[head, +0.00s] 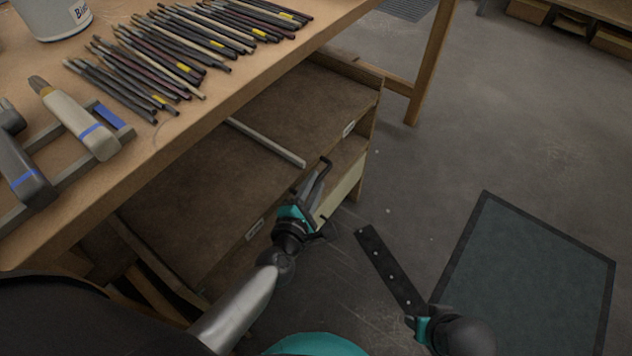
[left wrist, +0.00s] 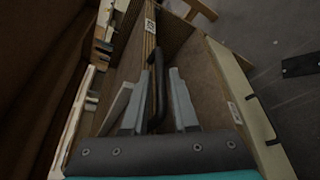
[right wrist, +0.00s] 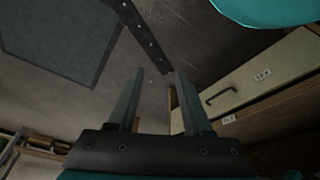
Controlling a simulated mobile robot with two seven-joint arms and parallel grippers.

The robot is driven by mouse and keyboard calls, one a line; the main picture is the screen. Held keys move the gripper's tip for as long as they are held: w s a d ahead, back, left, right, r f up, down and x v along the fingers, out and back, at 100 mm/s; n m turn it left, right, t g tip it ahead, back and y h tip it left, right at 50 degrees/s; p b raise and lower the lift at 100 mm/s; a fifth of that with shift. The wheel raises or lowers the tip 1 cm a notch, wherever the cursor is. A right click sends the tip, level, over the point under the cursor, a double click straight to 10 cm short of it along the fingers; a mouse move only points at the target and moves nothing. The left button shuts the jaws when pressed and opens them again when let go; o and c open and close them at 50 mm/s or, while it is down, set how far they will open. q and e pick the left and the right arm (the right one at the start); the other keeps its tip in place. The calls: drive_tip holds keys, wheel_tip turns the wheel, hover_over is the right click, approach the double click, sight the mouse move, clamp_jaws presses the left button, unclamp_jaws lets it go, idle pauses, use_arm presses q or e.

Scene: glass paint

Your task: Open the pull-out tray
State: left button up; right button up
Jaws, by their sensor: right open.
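The pull-out tray (head: 235,180) is a wide brown board under the workbench, standing out past the bench's front edge, with a light label at each end of its front. My left gripper (head: 312,188) is at the middle of the tray's front edge. In the left wrist view my left gripper's fingers (left wrist: 153,100) stand apart on either side of a black bar handle (left wrist: 157,85); I see no clear contact. My right gripper (right wrist: 160,90) is open and empty, away from the tray. In the head view its arm shows at the bottom right.
A grey rod (head: 265,142) lies on the tray. A cream-fronted drawer (head: 341,190) is below it; a cream front with a black handle (right wrist: 222,94) shows in the right wrist view.

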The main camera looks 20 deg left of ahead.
use_arm(q)
drive_tip(key=shift+x, duration=0.75)
clamp_jaws()
idle(1.0)
